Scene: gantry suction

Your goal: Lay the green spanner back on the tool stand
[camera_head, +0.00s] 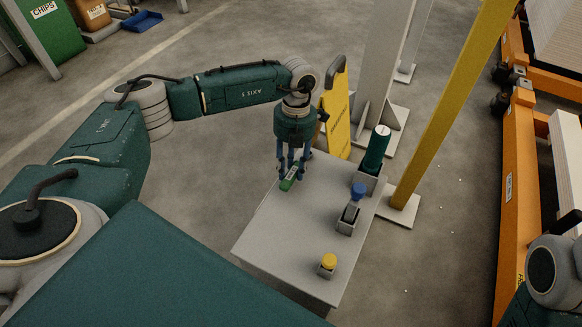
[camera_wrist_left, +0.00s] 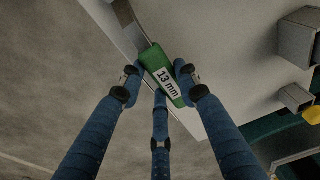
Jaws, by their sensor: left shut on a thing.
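The green spanner (camera_head: 288,184) shows as a short green piece at my left gripper (camera_head: 291,174), over the far left edge of the grey stand top (camera_head: 285,245). In the left wrist view its green grip (camera_wrist_left: 164,78), marked "13 mm", lies between the three blue fingers of my left gripper (camera_wrist_left: 160,84). A grey metal part (camera_wrist_left: 126,16) of the spanner runs away towards the top of that view. The gripper is shut on the green grip. I cannot tell whether the spanner touches the surface. My right gripper is out of view.
Grey holders on the right side carry a dark green cylinder (camera_head: 376,149), a blue-topped thing (camera_head: 358,190) and a yellow-topped thing (camera_head: 328,262). A yellow sign (camera_head: 337,118) and a yellow post (camera_head: 450,105) stand behind. The middle and near left of the top are clear.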

